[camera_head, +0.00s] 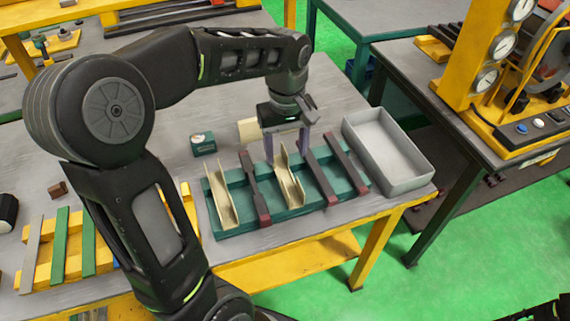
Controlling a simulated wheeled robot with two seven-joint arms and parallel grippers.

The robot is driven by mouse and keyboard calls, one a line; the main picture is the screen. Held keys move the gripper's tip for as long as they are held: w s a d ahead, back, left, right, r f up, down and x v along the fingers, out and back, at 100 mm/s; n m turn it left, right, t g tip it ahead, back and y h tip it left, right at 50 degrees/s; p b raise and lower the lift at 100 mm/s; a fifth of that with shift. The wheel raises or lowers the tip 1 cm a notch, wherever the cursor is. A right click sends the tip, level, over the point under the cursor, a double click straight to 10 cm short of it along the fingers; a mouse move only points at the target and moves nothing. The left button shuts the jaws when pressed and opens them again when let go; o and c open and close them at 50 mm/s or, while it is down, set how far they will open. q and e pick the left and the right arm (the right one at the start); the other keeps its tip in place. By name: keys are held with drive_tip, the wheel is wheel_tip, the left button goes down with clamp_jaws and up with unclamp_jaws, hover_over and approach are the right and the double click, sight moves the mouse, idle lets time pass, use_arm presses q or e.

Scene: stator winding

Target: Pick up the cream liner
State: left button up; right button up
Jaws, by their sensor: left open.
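Two cream channel-shaped liners lie in a green rack on the grey table. One cream liner (289,184) is in the middle of the rack, and the other cream liner (221,198) is at its left end. My left gripper (286,154) points down over the far end of the middle liner. Its two fingers are apart, one on either side of that end. I cannot tell whether they touch it. My right gripper is not in view.
The green rack (238,222) also holds several dark bars with red ends. A grey open tray (421,180) stands empty to the right. A small green box (203,144) and a cream block (249,130) stand behind the rack. Yellow-framed machinery with gauges (502,47) is at right.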

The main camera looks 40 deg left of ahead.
sight(285, 179)
use_arm(q)
drive_tip(key=shift+s+d+f, duration=0.1)
drive_tip(key=shift+s+f, duration=0.05)
drive_tip(key=shift+f, duration=1.05)
drive_tip(key=shift+f, duration=0.1)
wheel_tip(285, 179, down, 5)
drive_tip(key=shift+f+p, duration=0.1)
drive_tip(key=shift+p, duration=0.7)
drive_tip(key=shift+c, duration=0.3)
drive_tip(key=c, duration=1)
drive_tip(key=shift+r, duration=0.2)
